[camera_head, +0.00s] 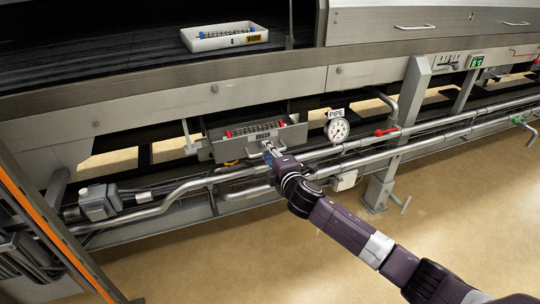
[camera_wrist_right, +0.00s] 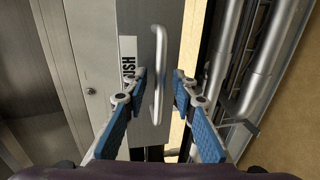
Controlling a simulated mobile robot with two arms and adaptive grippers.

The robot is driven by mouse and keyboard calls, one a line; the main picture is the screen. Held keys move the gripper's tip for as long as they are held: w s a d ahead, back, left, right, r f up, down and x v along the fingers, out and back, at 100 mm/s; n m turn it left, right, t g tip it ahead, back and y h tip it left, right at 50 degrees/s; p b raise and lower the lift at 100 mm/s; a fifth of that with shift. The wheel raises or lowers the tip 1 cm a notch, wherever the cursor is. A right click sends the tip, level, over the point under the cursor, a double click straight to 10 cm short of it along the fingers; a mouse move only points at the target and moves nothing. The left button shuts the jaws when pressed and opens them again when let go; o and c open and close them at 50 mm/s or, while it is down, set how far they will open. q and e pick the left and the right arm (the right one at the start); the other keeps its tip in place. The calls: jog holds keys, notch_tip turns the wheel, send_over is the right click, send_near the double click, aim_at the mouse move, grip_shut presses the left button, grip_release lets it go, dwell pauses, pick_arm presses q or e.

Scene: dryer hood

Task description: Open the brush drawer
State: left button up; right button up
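The brush drawer (camera_head: 298,136) is a grey metal box under the hood's rail, labelled BRUSH on its front. It sits out from under the rail with its top open. A brush (camera_head: 255,130) with red ends lies inside it. In the right wrist view, the drawer front (camera_wrist_right: 108,60) carries a pale bar handle (camera_wrist_right: 158,45). My right gripper (camera_head: 268,149) is at the drawer front. Its blue-padded fingers are apart, one on each side of the handle, with visible gaps; the right wrist view shows this gripper (camera_wrist_right: 161,78) best. My left gripper is not in view.
A white tray (camera_head: 188,40) labelled WARM sits on the dark surface above. A PIPE gauge (camera_head: 338,130) and a red valve handle (camera_head: 386,131) are right of the drawer. Pipes (camera_head: 330,168) run below and in front. The tan floor (camera_head: 470,200) is clear at the right.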

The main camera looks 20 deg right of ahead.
jog(key=s+r, duration=0.2)
jog(key=s, duration=0.9)
jog(key=shift+s+d+r, duration=0.15)
jog(key=shift+s+d, duration=0.05)
jog(key=shift+s, duration=0.2)
